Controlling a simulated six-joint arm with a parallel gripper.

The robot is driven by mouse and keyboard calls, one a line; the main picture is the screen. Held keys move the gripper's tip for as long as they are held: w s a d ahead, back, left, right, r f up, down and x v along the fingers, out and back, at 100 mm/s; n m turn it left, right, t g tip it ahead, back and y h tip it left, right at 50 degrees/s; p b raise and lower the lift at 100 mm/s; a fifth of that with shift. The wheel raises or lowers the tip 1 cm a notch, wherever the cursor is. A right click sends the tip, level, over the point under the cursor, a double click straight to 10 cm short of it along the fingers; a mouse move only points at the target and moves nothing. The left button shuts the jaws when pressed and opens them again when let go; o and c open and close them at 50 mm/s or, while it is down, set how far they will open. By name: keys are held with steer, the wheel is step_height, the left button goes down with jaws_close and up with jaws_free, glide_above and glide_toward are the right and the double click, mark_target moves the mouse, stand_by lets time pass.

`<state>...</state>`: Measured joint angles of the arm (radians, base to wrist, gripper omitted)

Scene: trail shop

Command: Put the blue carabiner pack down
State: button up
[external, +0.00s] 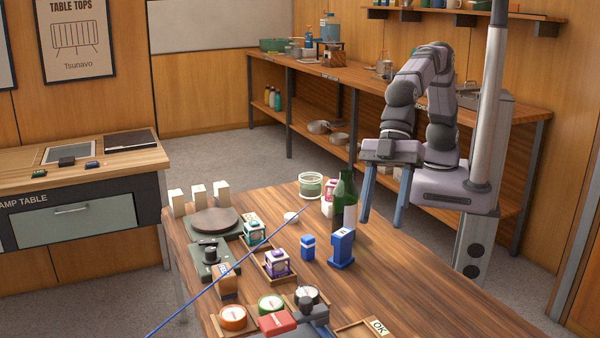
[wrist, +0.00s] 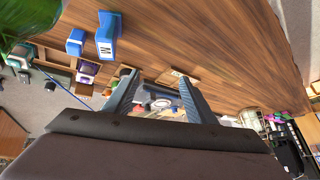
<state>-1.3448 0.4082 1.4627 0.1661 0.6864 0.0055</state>
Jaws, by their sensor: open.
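My gripper (external: 383,222) hangs above the right part of the wooden table, its two long blue-grey fingers spread and pointing down. In the wrist view my gripper (wrist: 157,78) has nothing between its fingers. Two blue things stand upright on the table, left of the gripper and apart from it: a small blue block-shaped pack (external: 308,247) and a taller blue piece with a white label (external: 341,248). I cannot tell for sure which is the carabiner pack. The wrist view also shows the small one (wrist: 75,42) and the labelled one (wrist: 107,36).
A green bottle (external: 345,200) stands close to the left finger. A teal pack (external: 254,231) and a purple pack (external: 278,262) sit in wooden trays. A tray with an OK card (external: 379,327) is at the front edge. The table's right side is bare.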

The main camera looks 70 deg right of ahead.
mark_target(352, 238)
steer(key=s+a+f+y, duration=0.3)
steer(key=s+a+f, duration=0.1)
steer(key=s, duration=0.2)
steer(key=w+d+f+m+t, duration=0.1)
steer(key=t, duration=0.1)
steer(key=w+d+f+m+t+y, duration=0.1)
steer(key=d+t, duration=0.1)
steer(key=w+d+f+m+t, duration=0.1)
steer(key=d+f+m, duration=0.1)
steer(key=shift+w+t+y, duration=0.1)
steer(key=shift+t+y, duration=0.3)
steer(key=w+d+t, duration=0.1)
steer(key=d, duration=0.1)
steer(key=w+d+t, duration=0.2)
steer(key=d, duration=0.1)
steer(key=w+d+m+t+h, duration=0.1)
steer(key=d, duration=0.1)
steer(key=shift+w+d+f, duration=0.15)
steer(key=shift+d, duration=0.1)
steer(key=shift+x, duration=3.65)
steer(key=shift+w+d, duration=0.1)
steer(key=shift+w, duration=0.1)
steer(key=shift+r, duration=0.25)
jaws_close()
